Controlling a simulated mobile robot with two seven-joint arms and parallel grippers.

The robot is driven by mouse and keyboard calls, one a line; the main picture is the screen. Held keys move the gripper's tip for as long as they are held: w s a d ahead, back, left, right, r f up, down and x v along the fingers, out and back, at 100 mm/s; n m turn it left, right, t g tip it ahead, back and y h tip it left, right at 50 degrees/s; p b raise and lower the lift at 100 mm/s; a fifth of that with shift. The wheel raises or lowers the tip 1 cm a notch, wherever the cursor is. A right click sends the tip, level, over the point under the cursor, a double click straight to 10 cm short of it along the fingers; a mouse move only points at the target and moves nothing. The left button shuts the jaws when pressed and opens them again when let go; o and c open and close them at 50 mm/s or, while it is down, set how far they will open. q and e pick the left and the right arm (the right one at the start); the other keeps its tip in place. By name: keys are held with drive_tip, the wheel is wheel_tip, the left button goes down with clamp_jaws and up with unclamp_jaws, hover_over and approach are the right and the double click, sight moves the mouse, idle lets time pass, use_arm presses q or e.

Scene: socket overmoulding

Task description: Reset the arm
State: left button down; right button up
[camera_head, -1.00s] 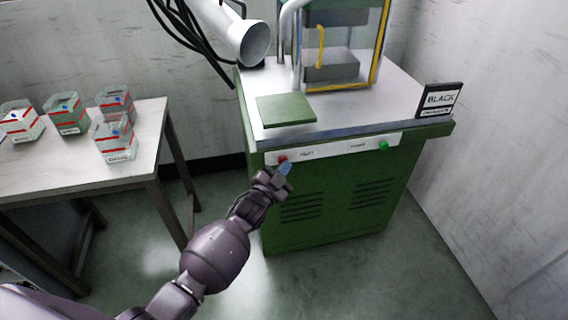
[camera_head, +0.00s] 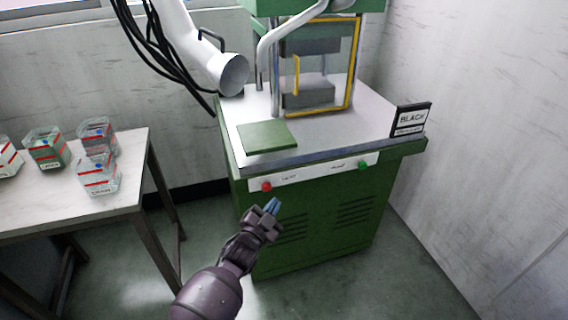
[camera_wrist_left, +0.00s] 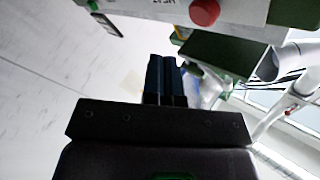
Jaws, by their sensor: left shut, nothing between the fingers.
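My left gripper (camera_head: 272,206) is in front of the green machine cabinet (camera_head: 318,222), a little below its white control strip. Its blue fingers are shut together with nothing between them; they also show closed in the left wrist view (camera_wrist_left: 166,78). The red button (camera_head: 266,187) sits on the strip just above and slightly left of the fingertips, apart from them in the head view. It also shows near the top of the left wrist view (camera_wrist_left: 205,12). The green button (camera_head: 363,165) is at the right end of the strip. My right gripper is not in view.
A table with several clear labelled containers (camera_head: 98,176) stands at the left. On the machine top are a green plate (camera_head: 267,137), a yellow-framed press (camera_head: 318,70) and a BLACK sign (camera_head: 411,120). A white duct (camera_head: 190,45) hangs above. Open floor lies before the cabinet.

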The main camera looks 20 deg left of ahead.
use_arm(q)
drive_tip(key=s+a+f+n+g+y+p, duration=0.1)
drive_tip(key=s+a+n+g, duration=0.1)
drive_tip(key=s, duration=0.9)
drive_tip(key=s+a+f+n+g+y+p, duration=0.1)
drive_tip(key=s+a+f+n+g, duration=0.1)
drive_tip(key=s, duration=1)
drive_tip(key=s+a+f+n+g+y+p, duration=0.1)
drive_tip(key=s+a+n+g, duration=0.3)
drive_tip(key=s, duration=0.8)
drive_tip(key=shift+s+f+y+p, duration=0.25)
drive_tip(key=shift+f+y+p, duration=0.05)
drive_tip(key=shift+y+p, duration=0.15)
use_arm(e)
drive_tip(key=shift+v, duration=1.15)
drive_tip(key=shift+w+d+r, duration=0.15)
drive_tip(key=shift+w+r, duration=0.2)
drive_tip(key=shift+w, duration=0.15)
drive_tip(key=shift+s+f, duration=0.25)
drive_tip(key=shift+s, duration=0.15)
